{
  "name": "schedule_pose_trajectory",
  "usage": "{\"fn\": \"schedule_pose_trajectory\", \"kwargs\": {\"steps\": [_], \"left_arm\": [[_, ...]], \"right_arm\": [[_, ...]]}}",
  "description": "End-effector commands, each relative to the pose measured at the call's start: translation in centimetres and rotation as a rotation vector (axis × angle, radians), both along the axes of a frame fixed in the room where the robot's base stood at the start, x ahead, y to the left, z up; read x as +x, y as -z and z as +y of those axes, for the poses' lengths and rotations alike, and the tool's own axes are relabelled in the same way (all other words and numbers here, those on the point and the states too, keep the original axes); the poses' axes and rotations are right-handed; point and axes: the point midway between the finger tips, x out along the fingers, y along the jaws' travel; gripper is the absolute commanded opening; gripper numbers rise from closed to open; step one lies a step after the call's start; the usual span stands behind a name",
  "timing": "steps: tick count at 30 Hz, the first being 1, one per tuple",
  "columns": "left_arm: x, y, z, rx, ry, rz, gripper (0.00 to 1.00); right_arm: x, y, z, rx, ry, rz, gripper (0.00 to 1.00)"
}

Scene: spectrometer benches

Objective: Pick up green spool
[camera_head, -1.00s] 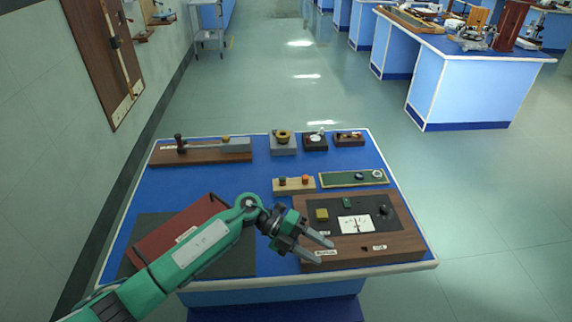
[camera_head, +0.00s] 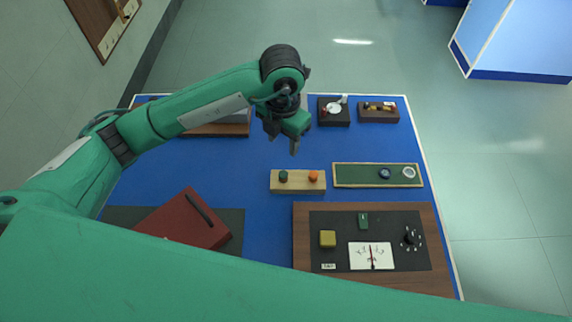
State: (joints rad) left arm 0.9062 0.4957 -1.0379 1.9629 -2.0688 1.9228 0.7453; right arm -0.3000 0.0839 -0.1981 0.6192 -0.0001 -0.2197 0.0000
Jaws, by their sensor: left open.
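The green spool (camera_head: 283,176) is a small dark green cylinder standing upright at the left end of a pale wooden block (camera_head: 298,187). An orange spool (camera_head: 314,176) stands beside it on the same block, to its right. My left gripper (camera_head: 294,146) hangs fingers-down above the blue bench top, just behind the block and apart from the green spool. It is open and I see nothing in it. Its fingers overlap in this view. My right gripper is not in view.
A green tray (camera_head: 346,177) with two small round parts lies right of the block. A wooden meter panel (camera_head: 302,235) is in front, and a dark red book-like case (camera_head: 180,222) at left. Small dark stands (camera_head: 333,119) line the back. Blue bench top between is clear.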

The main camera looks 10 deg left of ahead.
Motion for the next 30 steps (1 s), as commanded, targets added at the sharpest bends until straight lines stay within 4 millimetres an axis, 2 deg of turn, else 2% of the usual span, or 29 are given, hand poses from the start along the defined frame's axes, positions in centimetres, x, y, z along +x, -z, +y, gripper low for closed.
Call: {"fn": "schedule_pose_trajectory", "kwargs": {"steps": [4, 9, 16, 22, 27, 30], "left_arm": [[-0.2, 3.0, 0.0, 0.001, -0.001, 0.008, 0.48], [-0.2, 6.0, 0.0, -0.001, -0.001, 0.007, 0.48], [-0.3, 7.6, 0.0, -0.002, 0.000, 0.005, 0.48], [-1.0, 10.0, -0.2, -0.001, 0.000, 0.009, 0.48], [-0.9, 12.1, -0.2, -0.002, 0.000, 0.004, 0.48], [-0.8, 12.5, -0.2, -0.003, 0.000, 0.004, 0.48]], "right_arm": [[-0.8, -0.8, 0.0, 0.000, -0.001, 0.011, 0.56], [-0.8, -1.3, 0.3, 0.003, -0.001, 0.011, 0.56], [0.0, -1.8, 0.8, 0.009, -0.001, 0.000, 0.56], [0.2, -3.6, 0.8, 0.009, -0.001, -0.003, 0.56], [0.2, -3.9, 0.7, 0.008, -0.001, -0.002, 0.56], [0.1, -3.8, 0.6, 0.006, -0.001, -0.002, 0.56]]}}
